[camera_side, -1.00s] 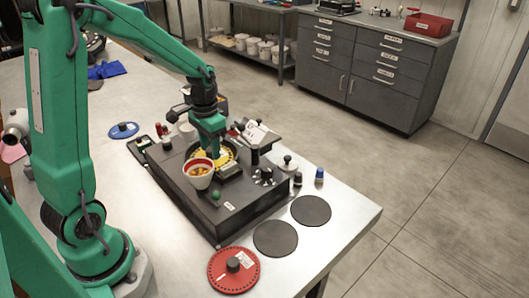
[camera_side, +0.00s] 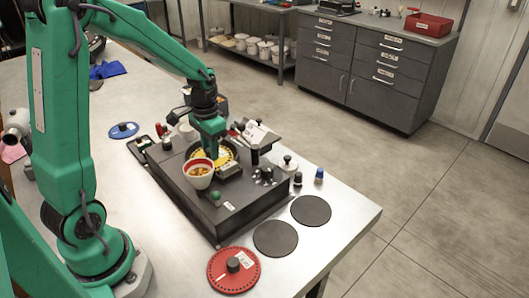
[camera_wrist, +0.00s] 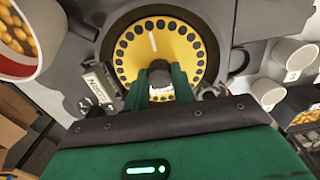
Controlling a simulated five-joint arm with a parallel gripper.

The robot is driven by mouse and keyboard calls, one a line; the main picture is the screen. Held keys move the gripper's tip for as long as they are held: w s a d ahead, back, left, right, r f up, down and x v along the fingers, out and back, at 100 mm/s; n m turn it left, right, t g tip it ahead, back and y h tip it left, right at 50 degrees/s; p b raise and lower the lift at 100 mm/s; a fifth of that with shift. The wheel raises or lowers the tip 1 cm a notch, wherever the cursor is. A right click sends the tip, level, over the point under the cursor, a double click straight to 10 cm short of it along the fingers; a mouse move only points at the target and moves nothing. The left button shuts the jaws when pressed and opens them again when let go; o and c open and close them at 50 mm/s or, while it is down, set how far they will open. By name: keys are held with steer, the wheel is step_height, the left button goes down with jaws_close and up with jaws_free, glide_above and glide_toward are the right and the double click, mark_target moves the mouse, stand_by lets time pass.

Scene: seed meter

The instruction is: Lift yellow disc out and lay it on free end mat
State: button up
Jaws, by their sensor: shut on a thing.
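The yellow disc (camera_wrist: 133,60), with dark holes around its rim and a white mark, sits within the dark round seat of the seed meter (camera_side: 232,212). In the side view the disc (camera_side: 203,158) is partly hidden by my gripper (camera_side: 210,150) and a seed cup. In the wrist view my gripper (camera_wrist: 160,85) is shut on the disc's dark centre knob (camera_wrist: 160,68). I cannot tell whether the disc is clear of its seat. Two black round mats, the nearer (camera_side: 275,238) and the farther (camera_side: 311,210), lie bare at the table's right end.
A red disc (camera_side: 233,270) with a black knob lies on the table's front part. A blue disc (camera_side: 123,130) lies to the left. The white cup of yellow seeds (camera_side: 199,178) stands close to my gripper. Small knobbed parts stand near the mats.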

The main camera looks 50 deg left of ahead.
steer(key=shift+r, duration=0.4)
steer(key=shift+r, duration=0.35)
steer(key=shift+r, duration=0.35)
steer(key=shift+r, duration=0.35)
steer(key=shift+r, duration=0.3)
steer(key=shift+r, duration=1.5)
